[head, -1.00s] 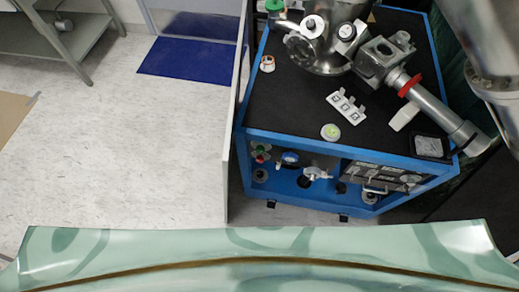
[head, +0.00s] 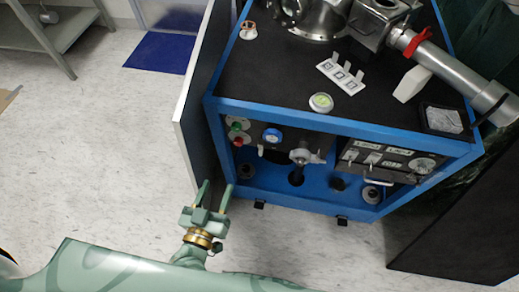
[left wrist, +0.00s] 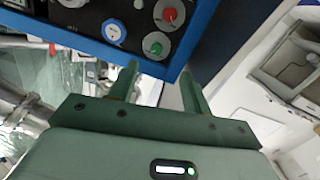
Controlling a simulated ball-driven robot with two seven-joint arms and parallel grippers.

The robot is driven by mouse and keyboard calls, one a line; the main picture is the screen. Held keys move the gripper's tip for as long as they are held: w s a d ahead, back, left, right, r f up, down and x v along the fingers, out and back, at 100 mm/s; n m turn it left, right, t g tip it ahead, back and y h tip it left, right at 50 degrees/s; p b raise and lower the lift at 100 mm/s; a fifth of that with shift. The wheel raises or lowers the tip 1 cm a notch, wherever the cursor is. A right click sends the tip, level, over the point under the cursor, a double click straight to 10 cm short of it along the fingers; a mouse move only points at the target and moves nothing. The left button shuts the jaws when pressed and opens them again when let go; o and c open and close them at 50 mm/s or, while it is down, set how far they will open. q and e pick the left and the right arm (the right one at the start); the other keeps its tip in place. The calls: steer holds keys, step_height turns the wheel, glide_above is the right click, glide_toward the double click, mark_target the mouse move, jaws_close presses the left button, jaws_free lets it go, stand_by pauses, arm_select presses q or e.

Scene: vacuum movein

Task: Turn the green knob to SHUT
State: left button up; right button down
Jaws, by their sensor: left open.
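The green knob (head: 236,126) is small and round, on a pale round plate at the left end of the blue cart's front panel. It also shows in the left wrist view (left wrist: 155,46), close to the blue frame edge. Its label cannot be read. My left gripper (head: 215,188) is open and empty, in front of and below the knob, apart from it. In the left wrist view its two fingers (left wrist: 160,74) point toward the blue frame edge, with the knob beyond. My right gripper is not in view.
A red knob (head: 238,141) sits right beside the green one; a blue gauge (head: 272,136) and a metal valve (head: 304,156) are to the right. A pale upright panel (head: 193,110) stands along the cart's left side. The floor (head: 90,150) at left is clear.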

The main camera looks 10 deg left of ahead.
arm_select(q)
steer(key=w+r, duration=0.1)
steer(key=r, duration=0.1)
steer(key=b, duration=0.4)
glide_toward(235, 130)
steer(key=shift+n+t+y, duration=0.3)
steer(key=shift+n, duration=0.1)
steer(key=w, duration=0.7)
steer(key=shift+d+f, duration=0.35)
steer(key=shift+w, duration=0.65)
steer(key=shift+w+r, duration=0.1)
steer(key=shift+r, duration=0.05)
steer(key=c, duration=0.8)
steer(key=shift+c, duration=1)
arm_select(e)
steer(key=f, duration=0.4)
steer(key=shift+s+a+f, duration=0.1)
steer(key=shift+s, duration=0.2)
